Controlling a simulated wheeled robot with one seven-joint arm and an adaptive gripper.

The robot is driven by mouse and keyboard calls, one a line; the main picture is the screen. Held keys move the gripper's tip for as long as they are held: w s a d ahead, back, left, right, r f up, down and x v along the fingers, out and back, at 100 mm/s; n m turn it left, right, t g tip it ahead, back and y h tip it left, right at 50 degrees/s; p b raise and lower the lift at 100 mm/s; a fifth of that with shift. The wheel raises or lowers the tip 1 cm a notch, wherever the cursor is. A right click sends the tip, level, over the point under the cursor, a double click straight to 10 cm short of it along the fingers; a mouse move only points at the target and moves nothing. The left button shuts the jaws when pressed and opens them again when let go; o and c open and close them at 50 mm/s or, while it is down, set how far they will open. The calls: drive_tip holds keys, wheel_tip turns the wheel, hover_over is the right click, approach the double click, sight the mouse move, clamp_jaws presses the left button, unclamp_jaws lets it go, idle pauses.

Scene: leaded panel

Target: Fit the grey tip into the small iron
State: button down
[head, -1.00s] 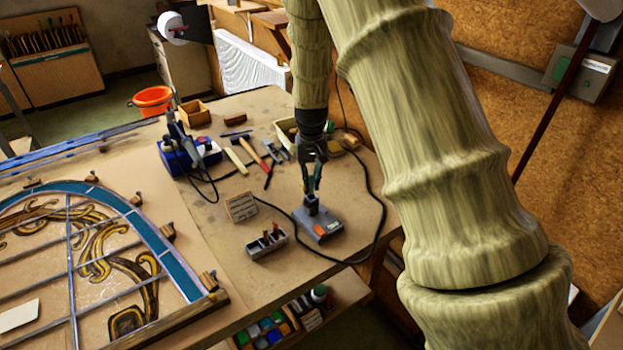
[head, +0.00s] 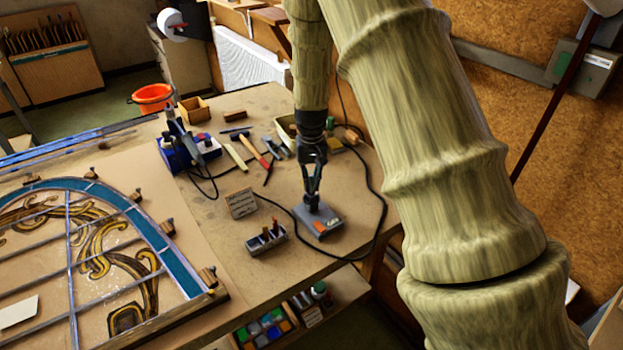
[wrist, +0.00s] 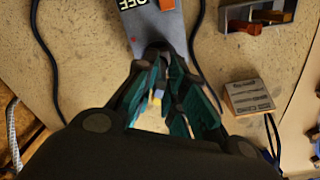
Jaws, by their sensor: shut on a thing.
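The small iron shows as a grey base (head: 321,222) with an orange switch and a dark upright socket, standing on the bench. The base also shows in the wrist view (wrist: 152,22), at the top. My gripper (head: 312,192) points down right over the socket. In the wrist view its teal-lined fingers (wrist: 160,92) are closed in at the socket. It is shut on what I take to be the grey tip, mostly hidden between the fingers. I cannot tell whether the tip is inside the socket or only touching it.
A grey rack (head: 266,241) with several small pieces stands left of the iron, with a small sign (head: 241,203) behind it. A black cable (head: 372,225) curves around the base. A blue soldering station (head: 182,152) and hand tools lie further back. The leaded panel (head: 95,255) fills the left.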

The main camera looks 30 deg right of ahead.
sight(311, 176)
drive_tip(key=shift+f+b, duration=0.4)
drive_tip(key=shift+f, duration=0.7)
drive_tip(key=c, duration=1.4)
unclamp_jaws()
wheel_tip(311, 176, up, 12)
